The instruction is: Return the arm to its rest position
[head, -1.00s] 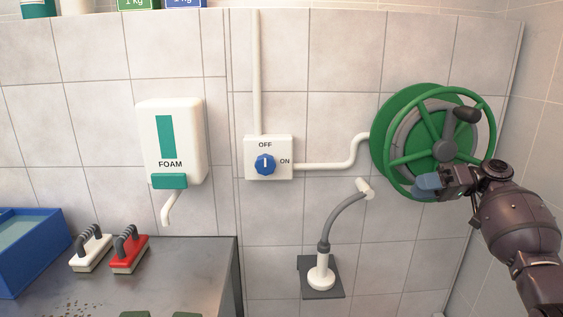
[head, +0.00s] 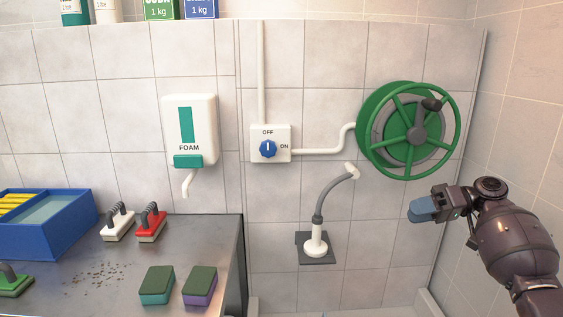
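My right gripper (head: 422,210) is at the right, in front of the tiled wall, below the green hose reel wheel (head: 410,132). A gap shows in the picture between its blue fingertips and the wheel's rim. I see no object at the fingertips. The fingers are seen side-on, so I cannot tell whether they are open or shut. The wheel has a dark knob (head: 432,104) at its upper right. My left gripper is not in view.
A switch box (head: 282,145) with a blue dial and a foam dispenser (head: 205,130) are on the wall. A bent nozzle on a stand (head: 316,240) is below. The steel bench (head: 110,255) at left holds brushes, sponges and a blue tray (head: 75,235).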

